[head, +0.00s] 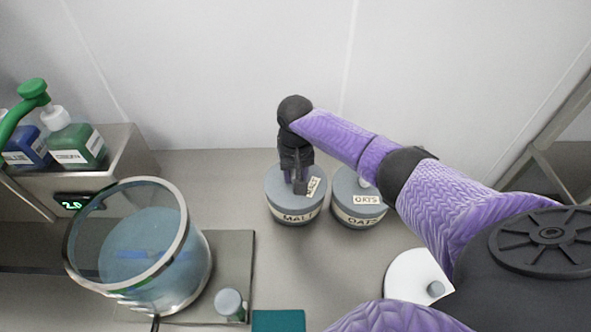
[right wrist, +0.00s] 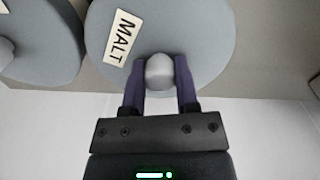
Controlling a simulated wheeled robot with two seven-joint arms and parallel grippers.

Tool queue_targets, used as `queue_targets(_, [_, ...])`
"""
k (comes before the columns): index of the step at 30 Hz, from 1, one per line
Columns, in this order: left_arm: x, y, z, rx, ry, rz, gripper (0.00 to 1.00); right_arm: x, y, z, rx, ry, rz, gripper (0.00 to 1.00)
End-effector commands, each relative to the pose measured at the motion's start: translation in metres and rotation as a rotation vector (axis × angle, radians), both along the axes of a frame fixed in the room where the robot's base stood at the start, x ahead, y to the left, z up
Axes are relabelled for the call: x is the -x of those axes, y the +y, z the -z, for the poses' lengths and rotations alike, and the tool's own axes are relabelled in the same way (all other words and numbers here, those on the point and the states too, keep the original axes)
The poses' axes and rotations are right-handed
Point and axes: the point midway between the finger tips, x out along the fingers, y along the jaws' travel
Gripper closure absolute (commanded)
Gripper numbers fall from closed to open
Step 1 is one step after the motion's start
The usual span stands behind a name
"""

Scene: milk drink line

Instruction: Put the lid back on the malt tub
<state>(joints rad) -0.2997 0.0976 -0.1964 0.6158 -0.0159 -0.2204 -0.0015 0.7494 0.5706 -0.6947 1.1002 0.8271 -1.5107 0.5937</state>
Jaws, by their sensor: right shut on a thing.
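The malt tub (head: 290,218) stands on the counter near the back wall, with a MALT label on its front. Its grey-blue lid (head: 280,184) lies over the tub's top, level and lined up with it as far as I can see; a fine gap cannot be ruled out. My right gripper (head: 298,188) comes down from above and is shut on the lid's knob. In the right wrist view the fingers (right wrist: 160,75) stand on both sides of the round grey knob (right wrist: 160,72), beside the lid's MALT label (right wrist: 122,38). My left gripper is not in view.
The lidded oats tub (head: 350,213) stands close to the right of the malt tub. A glass vessel (head: 140,250) of bluish liquid is at the left, near pump bottles (head: 75,140). A white disc (head: 410,275) with a grey knob lies at right.

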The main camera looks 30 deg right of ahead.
Motion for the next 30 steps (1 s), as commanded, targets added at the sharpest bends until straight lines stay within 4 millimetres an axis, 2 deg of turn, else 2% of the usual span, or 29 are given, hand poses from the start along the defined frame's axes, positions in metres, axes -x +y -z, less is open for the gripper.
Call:
queue_targets(14, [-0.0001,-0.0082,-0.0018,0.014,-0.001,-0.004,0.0,-0.0003,0.0001,-0.0005,0.0,-0.001,0.0,1.0])
queue_targets(29, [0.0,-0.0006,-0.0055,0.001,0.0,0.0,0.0,-0.0004,0.0002,0.0006,0.0,-0.001,0.0,1.0])
queue_targets(30, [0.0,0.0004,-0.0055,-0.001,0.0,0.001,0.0,-0.0004,0.0002,0.0006,0.0,-0.001,0.0,0.6])
